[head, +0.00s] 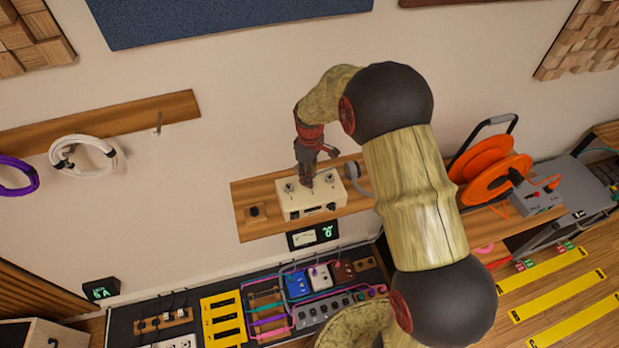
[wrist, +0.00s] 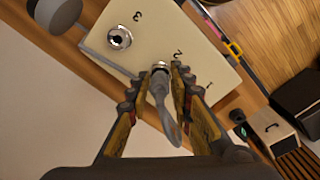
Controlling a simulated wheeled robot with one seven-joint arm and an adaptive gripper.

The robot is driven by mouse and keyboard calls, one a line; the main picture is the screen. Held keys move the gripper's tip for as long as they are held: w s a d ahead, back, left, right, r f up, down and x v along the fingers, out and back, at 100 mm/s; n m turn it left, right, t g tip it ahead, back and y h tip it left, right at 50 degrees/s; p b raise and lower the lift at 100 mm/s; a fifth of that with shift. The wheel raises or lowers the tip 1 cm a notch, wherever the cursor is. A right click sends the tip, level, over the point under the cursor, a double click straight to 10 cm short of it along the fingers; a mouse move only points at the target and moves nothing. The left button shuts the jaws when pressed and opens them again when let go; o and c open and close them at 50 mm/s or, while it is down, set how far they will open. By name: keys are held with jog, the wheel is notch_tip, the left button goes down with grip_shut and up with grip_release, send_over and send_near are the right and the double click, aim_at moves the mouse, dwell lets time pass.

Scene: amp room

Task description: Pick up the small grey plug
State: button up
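A small grey plug (wrist: 159,82) stands at the silver socket by the mark 2 on a cream box (wrist: 105,42), and its grey cable curves down between my fingers. The cream box also shows in the head view (head: 297,209), on a wooden wall shelf. My gripper (wrist: 160,80) is at the box with one finger on each side of the plug. The gap between the fingertips is narrow, and I cannot tell whether both fingers touch the plug. In the head view my gripper (head: 307,184) points down at the box top and hides the plug.
A round grey object (head: 354,172) sits on the shelf (head: 262,196) right of the box. A small dark block (head: 255,212) is left of it. An orange cable reel (head: 490,168) stands further right. A pedalboard (head: 318,280) with several pedals and cables lies below.

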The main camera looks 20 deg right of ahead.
grip_shut()
dwell(0.3)
jog(key=shift+r, duration=0.45)
notch_tip(320, 180, up, 2)
jog(key=shift+r, duration=0.2)
jog(key=s+d+r+b, duration=0.1)
jog(key=s+d+r, duration=0.2)
jog(key=s+r, duration=0.6)
jog(key=s, duration=0.4)
jog(key=shift+s+r+b, duration=0.35)
jog(key=shift+b, duration=0.05)
